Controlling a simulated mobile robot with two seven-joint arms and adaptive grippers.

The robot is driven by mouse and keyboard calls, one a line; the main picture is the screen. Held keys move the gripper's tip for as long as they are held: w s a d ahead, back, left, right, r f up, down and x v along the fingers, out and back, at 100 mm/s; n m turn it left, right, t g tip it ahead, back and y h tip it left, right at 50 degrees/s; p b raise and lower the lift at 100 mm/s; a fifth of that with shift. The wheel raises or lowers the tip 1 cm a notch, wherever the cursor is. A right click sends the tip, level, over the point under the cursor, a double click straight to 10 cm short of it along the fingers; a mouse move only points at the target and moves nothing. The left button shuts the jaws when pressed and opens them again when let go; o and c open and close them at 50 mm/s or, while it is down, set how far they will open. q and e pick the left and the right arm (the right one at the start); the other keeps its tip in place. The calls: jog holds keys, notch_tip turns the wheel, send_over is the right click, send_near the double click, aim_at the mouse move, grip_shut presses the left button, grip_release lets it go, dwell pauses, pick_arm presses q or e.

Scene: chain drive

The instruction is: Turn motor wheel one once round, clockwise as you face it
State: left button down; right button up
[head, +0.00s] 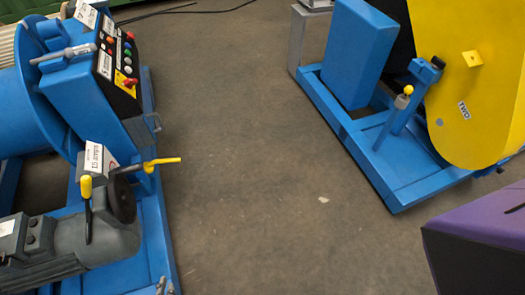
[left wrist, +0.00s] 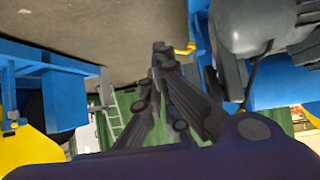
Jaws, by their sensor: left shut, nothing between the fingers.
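A dark round wheel (head: 122,199) sits at the end of a grey motor (head: 80,245) on the left blue machine. I read no number on this wheel. An upright lever with a yellow grip (head: 86,188) stands in front of it, and a yellow handle (head: 163,161) sticks out to the right just above it. In the left wrist view the grey motor (left wrist: 245,25) is at upper right and the yellow handle (left wrist: 185,49) is near the fingertips; I cannot tell whether they touch. My left gripper (left wrist: 161,48) is shut and empty. My right gripper is not in view.
The left machine carries a control panel (head: 122,62) with coloured buttons. A second blue frame (head: 395,190) with a yellow guard (head: 465,110) marked TWO stands at right. Bare floor (head: 235,130) lies between them. A ladder (left wrist: 110,112) shows in the left wrist view.

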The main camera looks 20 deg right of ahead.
pick_arm(q)
jog(key=w+d+r+t+h+b, duration=0.1)
jog(key=w+d+t+b, duration=0.2)
jog(key=w, duration=0.6)
jog(key=w+r+t+h+b, duration=0.1)
jog(key=w+t+b, duration=0.25)
jog(key=w, duration=0.45)
jog(key=w+a+r+n+t+y+b, duration=0.15)
jog(key=w+a+r+t+y, duration=0.3)
jog(key=r, duration=0.45)
jog(key=w+t+h+b, duration=0.1)
jog(key=w+b, duration=0.1)
jog(key=w, duration=0.8)
jog(key=shift+w+a+r+t+h, duration=0.2)
jog(key=shift+w+r+t+h, duration=0.1)
jog(key=shift+t+h, duration=0.1)
